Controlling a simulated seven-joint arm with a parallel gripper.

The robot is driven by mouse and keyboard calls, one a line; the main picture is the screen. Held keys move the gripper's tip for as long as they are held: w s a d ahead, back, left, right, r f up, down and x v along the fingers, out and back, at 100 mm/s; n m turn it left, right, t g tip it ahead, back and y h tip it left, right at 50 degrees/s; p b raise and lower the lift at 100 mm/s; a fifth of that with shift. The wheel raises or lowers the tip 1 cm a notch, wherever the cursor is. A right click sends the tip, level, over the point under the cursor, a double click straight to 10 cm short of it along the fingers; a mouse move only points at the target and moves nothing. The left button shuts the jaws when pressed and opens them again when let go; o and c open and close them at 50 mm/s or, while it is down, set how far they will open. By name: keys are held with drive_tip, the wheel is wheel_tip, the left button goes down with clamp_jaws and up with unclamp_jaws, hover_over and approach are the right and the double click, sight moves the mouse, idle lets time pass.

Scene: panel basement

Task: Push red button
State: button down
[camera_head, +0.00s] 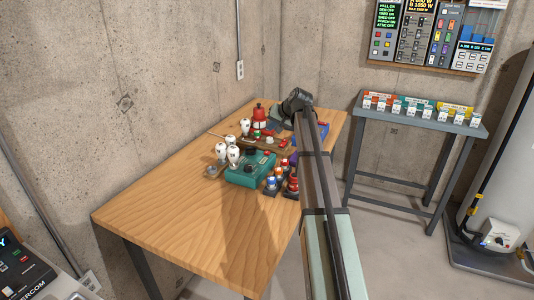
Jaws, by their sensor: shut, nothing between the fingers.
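My arm reaches from the lower right across the wooden table's right side. My gripper (284,115) is at its dark far end, over the far part of the table; it is small here, and its fingers are shut and empty. A red rounded object (259,117) stands to the left of my gripper. A red-topped round control (292,184) stands at the table's right edge, close beside my arm. A teal box (248,170) with dark knobs lies mid-table. I cannot tell which red part is the task's button. My arm hides part of the table's right side.
The wooden table (170,205) has clear room at its front. White bulb-like pieces (233,155) and blue and orange controls (271,182) crowd its middle. A blue object (323,131) sits right of my arm. A grey side table (400,121) stands behind, below wall panels (430,35).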

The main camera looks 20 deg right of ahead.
sight(269, 153)
drive_tip(key=shift+w+a+r, duration=0.15)
drive_tip(key=shift+a+r, duration=0.15)
drive_tip(key=shift+a, duration=0.3)
drive_tip(key=shift+f, duration=0.1)
drive_tip(key=shift+f, duration=4.3)
drive_tip(key=shift+f, duration=0.9)
drive_tip(key=shift+d+r, duration=0.1)
drive_tip(key=shift+r, duration=0.8)
